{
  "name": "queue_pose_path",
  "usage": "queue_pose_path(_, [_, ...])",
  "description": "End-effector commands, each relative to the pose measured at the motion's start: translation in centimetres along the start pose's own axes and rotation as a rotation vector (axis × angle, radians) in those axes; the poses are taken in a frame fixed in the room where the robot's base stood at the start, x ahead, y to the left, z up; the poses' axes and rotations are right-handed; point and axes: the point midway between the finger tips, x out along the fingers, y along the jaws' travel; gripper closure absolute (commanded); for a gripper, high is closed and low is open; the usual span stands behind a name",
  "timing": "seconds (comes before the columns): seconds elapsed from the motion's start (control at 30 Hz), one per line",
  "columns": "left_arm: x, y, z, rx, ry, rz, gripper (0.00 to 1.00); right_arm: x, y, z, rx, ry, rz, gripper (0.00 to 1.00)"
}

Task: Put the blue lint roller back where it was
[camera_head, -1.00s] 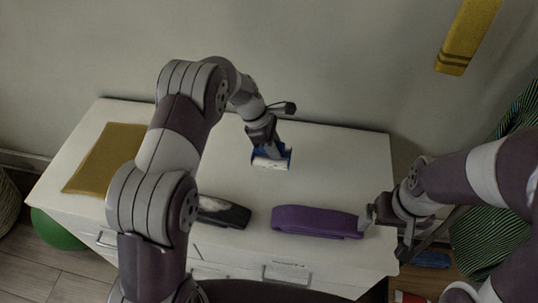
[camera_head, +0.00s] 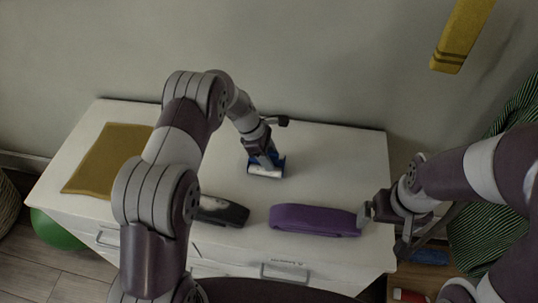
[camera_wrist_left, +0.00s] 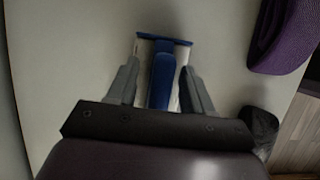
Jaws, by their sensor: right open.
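The blue lint roller (camera_head: 265,172) with a white roll is on the white dresser top, in the middle. In the left wrist view its blue handle (camera_wrist_left: 161,80) points toward my wrist. My left gripper (camera_head: 264,156) is over it. Its fingers, seen in the left wrist view (camera_wrist_left: 159,68), straddle the handle with a narrow gap on each side, so it looks open around the handle. My right gripper (camera_head: 366,214) is open at the right end of a purple case-like object (camera_head: 312,219). Whether it touches that object is hard to tell.
The white dresser (camera_head: 335,160) is clear behind and right of the roller. A dark object (camera_head: 222,210) lies near its front edge, partly behind my left arm. A mustard cloth-like sheet (camera_head: 105,162) lies at the left. A green ball (camera_head: 57,231) is on the floor.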

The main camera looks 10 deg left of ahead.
Motion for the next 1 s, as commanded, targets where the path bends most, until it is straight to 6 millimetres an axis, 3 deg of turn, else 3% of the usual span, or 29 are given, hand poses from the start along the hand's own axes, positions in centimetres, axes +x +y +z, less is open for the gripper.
queue_pose_path(0.17, [-0.7, 0.1, 0.1, 0.000, 0.000, 0.002, 0.49, -0.1, 0.0, 0.0, 0.000, 0.000, 0.000, 0.00])
queue_pose_path(0.53, [-9.6, 0.1, 0.1, 0.000, 0.000, 0.004, 0.49, 1.0, 0.0, 0.1, 0.000, 0.000, 0.000, 0.00])
queue_pose_path(0.6, [-11.4, 0.0, 0.3, -0.002, 0.000, 0.000, 0.49, -0.2, 0.0, 0.0, 0.000, -0.001, 0.000, 0.00])
queue_pose_path(0.73, [-12.5, -0.3, 0.2, 0.022, 0.008, -0.001, 0.49, -0.7, 0.0, -0.1, 0.000, 0.000, 0.000, 0.00])
queue_pose_path(0.87, [-13.9, -3.5, 0.1, 0.253, 0.091, -0.007, 0.49, -0.6, 0.0, -0.1, 0.000, 0.000, 0.000, 0.00])
queue_pose_path(1.0, [-16.1, -10.5, -0.4, 0.741, 0.237, -0.053, 0.49, -0.5, 0.0, -0.1, 0.000, 0.000, 0.000, 0.00])
